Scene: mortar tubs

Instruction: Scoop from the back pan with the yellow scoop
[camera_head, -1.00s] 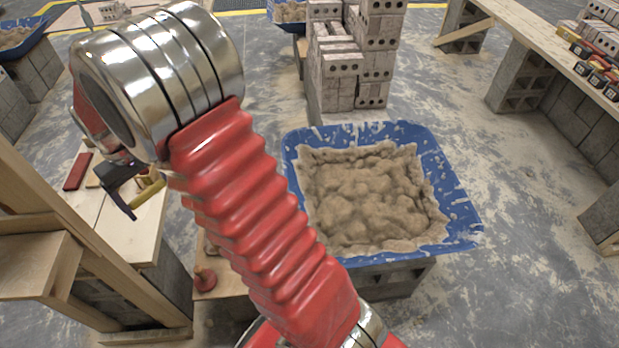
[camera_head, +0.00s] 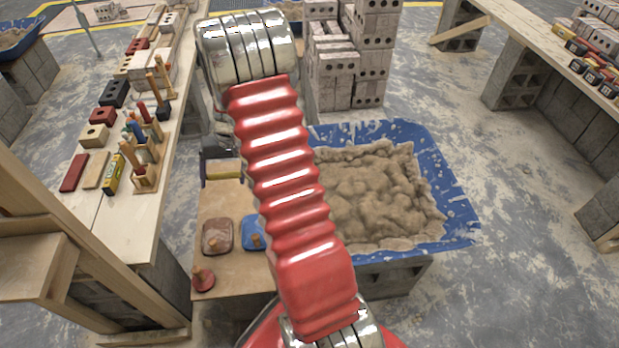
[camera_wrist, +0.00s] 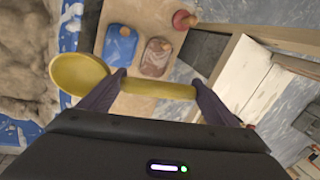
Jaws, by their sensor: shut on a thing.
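The yellow scoop (camera_wrist: 78,73) is in the wrist view, its bowl out to the left. My gripper (camera_wrist: 160,88) is shut on its handle, which lies across between the two dark fingers. No mortar shows in the bowl. In the head view a blue pan (camera_head: 447,190) full of lumpy tan mortar stands on blocks right of my arm; its left side is hidden by the arm. Its edge and mortar also show at the left of the wrist view (camera_wrist: 22,60). Another blue pan (camera_head: 20,38) is at the far left.
A low board (camera_head: 222,205) left of the pan carries a brown float (camera_head: 217,236), a blue float (camera_head: 252,233) and a red-based tool (camera_head: 203,279). A long bench (camera_head: 120,210) with bricks and tools runs along the left. Stacked bricks (camera_head: 340,60) stand behind the pan.

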